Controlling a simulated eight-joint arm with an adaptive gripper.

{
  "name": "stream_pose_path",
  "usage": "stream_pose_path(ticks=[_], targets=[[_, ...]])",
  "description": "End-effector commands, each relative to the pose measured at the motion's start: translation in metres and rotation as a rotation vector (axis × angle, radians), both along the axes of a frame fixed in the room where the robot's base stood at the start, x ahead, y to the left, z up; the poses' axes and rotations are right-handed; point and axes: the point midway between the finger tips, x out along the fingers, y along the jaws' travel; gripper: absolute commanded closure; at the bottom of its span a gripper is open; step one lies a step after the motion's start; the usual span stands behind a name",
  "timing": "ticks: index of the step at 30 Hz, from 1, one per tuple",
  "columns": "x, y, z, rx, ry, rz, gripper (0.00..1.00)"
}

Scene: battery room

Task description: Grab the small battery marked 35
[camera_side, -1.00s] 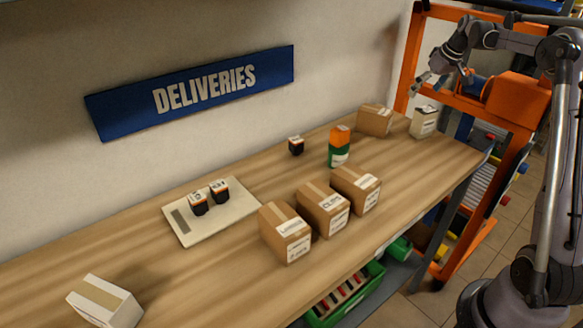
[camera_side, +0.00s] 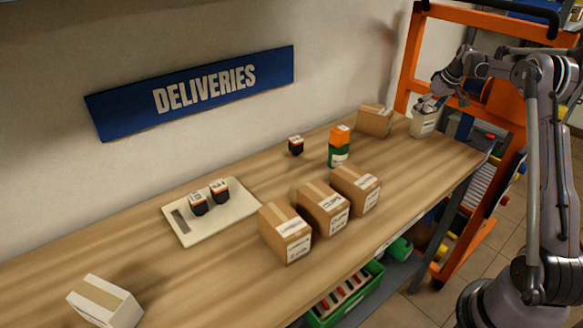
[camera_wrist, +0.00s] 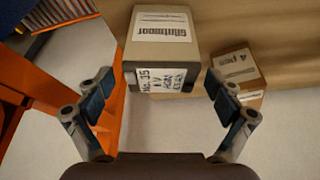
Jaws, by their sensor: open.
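My gripper (camera_side: 430,102) is at the back right end of the bench, by the top of a pale grey battery-like box (camera_side: 424,123). In the wrist view, my gripper (camera_wrist: 160,88) is open, with its fingers on either side of the near end of that box (camera_wrist: 163,50). Its label reads "Glintmoor" and a number that looks like 35 or 15. Small black blocks with orange and white tops stand elsewhere: two on a pale tray, one at the left (camera_side: 199,206) and one at the right (camera_side: 219,192), and one near the wall (camera_side: 296,146). Their marks are too small to read surely.
A brown carton (camera_side: 374,121) stands close beside the grey box. An orange and green container (camera_side: 339,147) and three cartons, one of them in the middle (camera_side: 322,210), are further left. An orange frame (camera_wrist: 28,105) lies left in the wrist view. The tray (camera_side: 243,209) is at mid-bench.

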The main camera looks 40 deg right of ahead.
Motion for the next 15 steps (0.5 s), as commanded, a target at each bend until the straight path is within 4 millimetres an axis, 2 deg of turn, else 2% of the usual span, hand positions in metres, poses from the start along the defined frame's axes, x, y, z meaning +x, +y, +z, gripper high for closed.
stream_pose_path(ticks=[7,15], targets=[[0.011,-0.001,-0.033,0.000,0.000,0.000,0.08],[0.013,-0.001,-0.039,0.000,0.000,0.000,0.08]])
